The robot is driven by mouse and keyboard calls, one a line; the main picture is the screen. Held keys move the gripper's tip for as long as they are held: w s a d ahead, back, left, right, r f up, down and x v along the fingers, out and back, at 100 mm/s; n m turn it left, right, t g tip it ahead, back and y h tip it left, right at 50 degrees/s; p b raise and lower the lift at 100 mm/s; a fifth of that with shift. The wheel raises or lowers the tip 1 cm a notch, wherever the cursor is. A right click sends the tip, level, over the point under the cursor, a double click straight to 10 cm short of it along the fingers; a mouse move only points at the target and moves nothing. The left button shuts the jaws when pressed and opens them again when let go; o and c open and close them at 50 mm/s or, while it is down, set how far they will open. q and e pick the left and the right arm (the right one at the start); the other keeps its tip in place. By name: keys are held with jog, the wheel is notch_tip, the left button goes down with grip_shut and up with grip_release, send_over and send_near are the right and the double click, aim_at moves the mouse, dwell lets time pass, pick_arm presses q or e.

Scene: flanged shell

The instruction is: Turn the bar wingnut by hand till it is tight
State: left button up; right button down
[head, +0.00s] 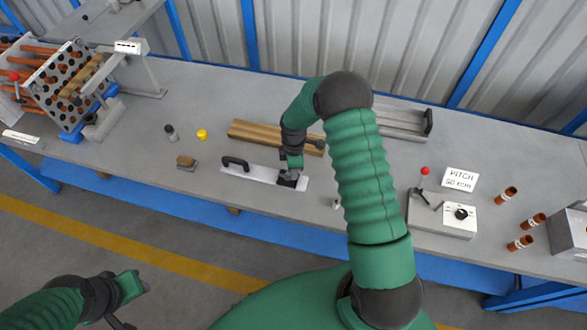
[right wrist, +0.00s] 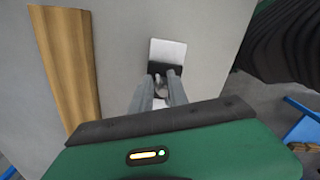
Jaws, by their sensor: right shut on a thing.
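A flat white bar (head: 248,174) lies on the bench with a black handle at its left end and a dark block at its right end. My right gripper (head: 288,178) is over that right end. In the right wrist view, my right gripper's fingers (right wrist: 161,92) are shut on a small grey piece (right wrist: 161,87), apparently the bar wingnut, beside the dark block (right wrist: 165,69). The fingers hide much of it, so how tight it sits cannot be told. My left gripper (head: 132,288) is low at the left, away from the bench; its fingers are unclear.
Brown wooden strips (head: 265,134) lie just behind the bar. A small brush-like block (head: 186,162), a yellow cap (head: 202,134) and a dark cylinder (head: 171,132) stand to the left. A switch box (head: 443,214) and copper tubes (head: 507,196) are at the right.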

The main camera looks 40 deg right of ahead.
jog(key=shift+s+a+m, duration=0.1)
jog(key=shift+m, duration=0.9)
jog(key=shift+s+a+m, duration=0.1)
jog(key=shift+m, duration=0.9)
jog(key=shift+s+a+m, duration=0.1)
jog(key=shift+a+m, duration=0.05)
jog(key=shift+m, duration=1.45)
jog(key=shift+a+m, duration=0.15)
jog(key=shift+m, duration=0.95)
jog(key=shift+s+a+m, duration=0.1)
jog(key=shift+m, duration=0.8)
jog(key=shift+a+m, duration=0.25)
jog(key=shift+m, duration=1.55)
jog(key=c, duration=1.6)
grip_release()
